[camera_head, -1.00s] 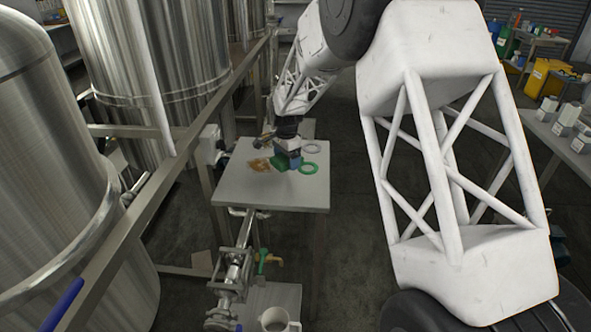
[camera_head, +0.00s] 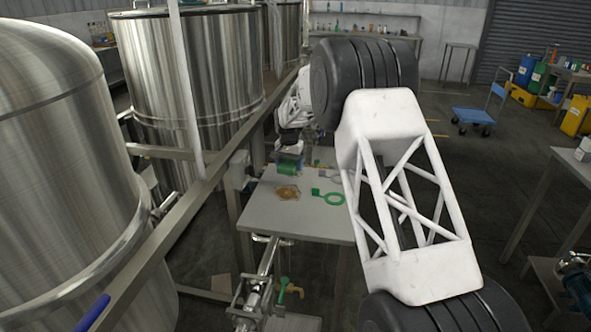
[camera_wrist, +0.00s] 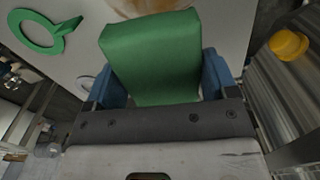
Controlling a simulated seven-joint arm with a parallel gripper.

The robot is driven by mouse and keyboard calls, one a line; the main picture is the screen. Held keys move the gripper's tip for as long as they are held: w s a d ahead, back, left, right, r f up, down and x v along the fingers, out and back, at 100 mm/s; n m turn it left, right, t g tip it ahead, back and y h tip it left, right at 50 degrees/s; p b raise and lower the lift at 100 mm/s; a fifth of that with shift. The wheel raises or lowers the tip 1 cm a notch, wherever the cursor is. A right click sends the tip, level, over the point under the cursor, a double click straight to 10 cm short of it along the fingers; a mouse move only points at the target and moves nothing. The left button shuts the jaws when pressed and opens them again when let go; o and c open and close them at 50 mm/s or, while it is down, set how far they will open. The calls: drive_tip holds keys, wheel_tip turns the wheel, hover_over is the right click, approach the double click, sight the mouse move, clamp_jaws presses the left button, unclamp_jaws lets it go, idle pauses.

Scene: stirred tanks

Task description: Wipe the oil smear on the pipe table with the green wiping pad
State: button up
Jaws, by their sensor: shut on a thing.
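The green wiping pad (camera_wrist: 152,55) is held between the blue fingers of my gripper (camera_wrist: 165,80) in the wrist view. In the head view my gripper (camera_head: 289,158) is at the far part of the pipe table (camera_head: 290,222), with the green pad (camera_head: 287,168) below it. The brown oil smear (camera_head: 288,192) lies on the table top on the near side of the pad, apart from it in the head view. The smear (camera_wrist: 150,8) also shows at the top of the wrist view, partly hidden by the pad. I cannot tell whether the pad touches the table.
A green ring with a handle (camera_head: 328,197) lies right of the smear, and a grey ring (camera_head: 331,176) lies behind it. Steel tanks and a rail stand on the left. Pipework with valves (camera_head: 262,290) is below the table. The table's near part is bare.

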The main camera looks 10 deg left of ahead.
drive_tip(key=shift+w+a+n, duration=0.3)
drive_tip(key=shift+w+a, duration=0.2)
drive_tip(key=shift+a, duration=0.05)
drive_tip(key=shift+f, duration=0.1)
